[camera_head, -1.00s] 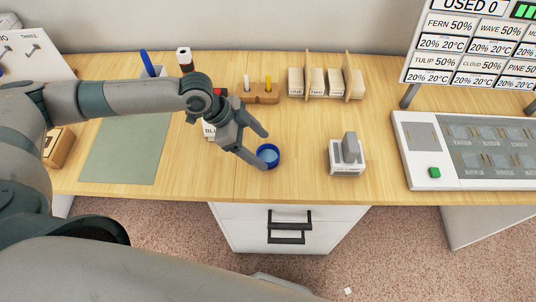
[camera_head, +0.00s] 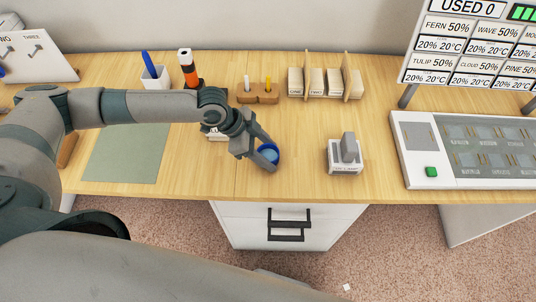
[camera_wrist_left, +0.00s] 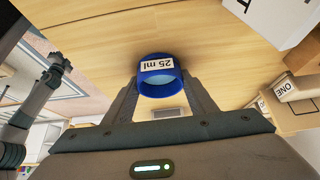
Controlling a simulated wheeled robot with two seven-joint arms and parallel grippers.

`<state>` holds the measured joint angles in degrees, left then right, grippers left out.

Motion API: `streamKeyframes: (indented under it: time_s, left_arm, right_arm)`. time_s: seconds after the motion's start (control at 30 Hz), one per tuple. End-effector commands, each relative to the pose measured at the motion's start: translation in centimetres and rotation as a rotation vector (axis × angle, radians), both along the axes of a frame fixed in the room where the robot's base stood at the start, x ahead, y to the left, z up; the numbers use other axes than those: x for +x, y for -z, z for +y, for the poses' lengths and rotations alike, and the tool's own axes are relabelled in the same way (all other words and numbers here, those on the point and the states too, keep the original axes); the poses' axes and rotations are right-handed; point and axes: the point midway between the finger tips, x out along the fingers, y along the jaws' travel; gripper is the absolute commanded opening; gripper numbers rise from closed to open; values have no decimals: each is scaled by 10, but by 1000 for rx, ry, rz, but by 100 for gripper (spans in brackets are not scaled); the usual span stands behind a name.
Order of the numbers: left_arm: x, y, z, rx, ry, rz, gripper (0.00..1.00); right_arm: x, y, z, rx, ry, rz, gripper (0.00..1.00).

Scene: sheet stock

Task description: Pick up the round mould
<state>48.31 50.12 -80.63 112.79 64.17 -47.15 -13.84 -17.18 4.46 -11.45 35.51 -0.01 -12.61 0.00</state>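In the left wrist view the mould (camera_wrist_left: 160,78) carries a white "25 ml" label, upside down. My left gripper (camera_head: 266,148) has one finger on each side of it. In the left wrist view both fingers of my left gripper (camera_wrist_left: 161,90) appear to press its wall. Whether its base touches the table is unclear. Part of my other arm shows at the left of the wrist view; its fingers are unclear.
A grey-handled block (camera_head: 347,156) stands right of the mould. Behind are a wooden holder (camera_head: 258,98), a card rack (camera_head: 326,84) and a pen cup (camera_head: 156,80). A green mat (camera_head: 124,152) lies left, a control panel (camera_head: 466,150) right. The table's front edge is close.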

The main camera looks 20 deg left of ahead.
Motion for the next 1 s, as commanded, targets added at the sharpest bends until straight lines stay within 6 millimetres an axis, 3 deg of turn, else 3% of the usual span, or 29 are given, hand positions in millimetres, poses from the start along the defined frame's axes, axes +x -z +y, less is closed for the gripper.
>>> streamKeyframes:
  time_s: [0.03, 0.1, 0.57, 0.8, 1.0]
  left_arm:
    - [0, 0, 0, 0, 0, 0, 39]
    - [0, 0, 0, 0, 0, 0, 27]
    - [1, -8, 0, 0, 0, -2, 27]
    - [2, -39, 0, 0, 1, -6, 27]
    - [-28, -61, -25, -3, 7, -3, 27]
  right_arm:
    - [0, 0, 0, 0, 0, 0, 31]
    - [0, 0, 0, 0, 0, 1, 31]
    - [0, 4, -4, -4, -1, 0, 31]
    - [0, 16, -4, -4, -1, 0, 31]
    - [0, 24, -4, -3, -1, 0, 31]
